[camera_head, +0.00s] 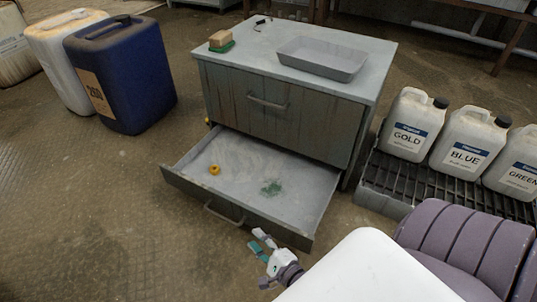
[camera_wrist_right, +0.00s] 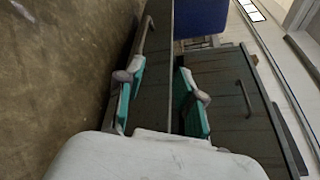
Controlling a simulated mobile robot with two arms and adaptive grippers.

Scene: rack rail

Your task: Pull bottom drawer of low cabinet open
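The low cabinet (camera_head: 280,120) is grey with a worn dark front. Its bottom drawer (camera_head: 250,190) stands well out, with its floor showing and a small yellow ring and a green stain inside. The drawer's bar handle (camera_head: 222,213) is on its front face. The upper drawer is closed, with its own handle (camera_head: 267,102). My right gripper (camera_head: 262,245) is at the right part of the drawer front, off the handle. In the right wrist view its teal fingers (camera_wrist_right: 160,98) are spread apart, with the drawer front's edge between them. My left gripper is not in view.
A grey tray (camera_head: 322,60) and a sponge on a green pad (camera_head: 221,41) lie on the cabinet top. A blue canister (camera_head: 120,75) stands to the left. Labelled jugs (camera_head: 410,125) stand on a black grate (camera_head: 400,185) to the right. The floor front left is clear.

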